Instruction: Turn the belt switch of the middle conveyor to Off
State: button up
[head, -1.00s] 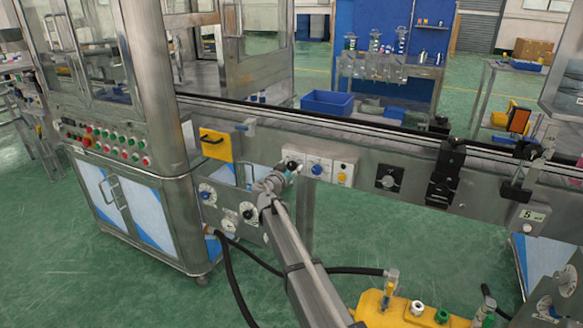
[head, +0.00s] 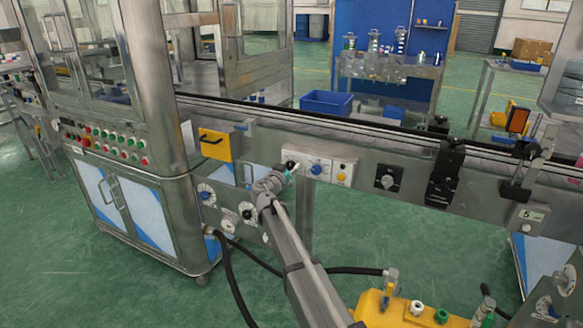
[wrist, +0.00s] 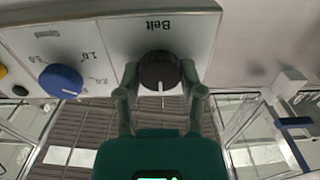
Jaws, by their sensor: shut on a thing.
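The belt switch is a black round knob (wrist: 160,72) with a white pointer mark. It sits on a pale control panel (wrist: 108,38) beside an upside-down "Belt" label. In the wrist view the mark points down, away from the label; I cannot read any On or Off marks. My gripper (wrist: 160,95) has one finger on each side of the knob and is shut on it. In the head view my gripper (head: 289,171) is at the left end of the panel (head: 327,160) on the conveyor's side (head: 365,150), and hides part of it.
A blue speed dial (wrist: 61,81) sits beside the knob; it also shows in the head view (head: 318,169). A yellow button (head: 341,177) is further right, then a black rotary switch (head: 387,179). A yellow box (head: 215,145) is mounted to the left.

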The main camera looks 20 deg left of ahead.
jog(key=shift+n, duration=0.3)
jog(key=n, duration=0.9)
jog(key=shift+a, duration=0.15)
jog(key=shift+n, duration=0.3)
jog(key=o, duration=1.2)
jog(key=shift+s, duration=0.1)
jog(key=s, duration=0.8)
jog(key=s+a, duration=0.1)
jog(key=s, duration=0.2)
jog(key=shift+s, duration=0.4)
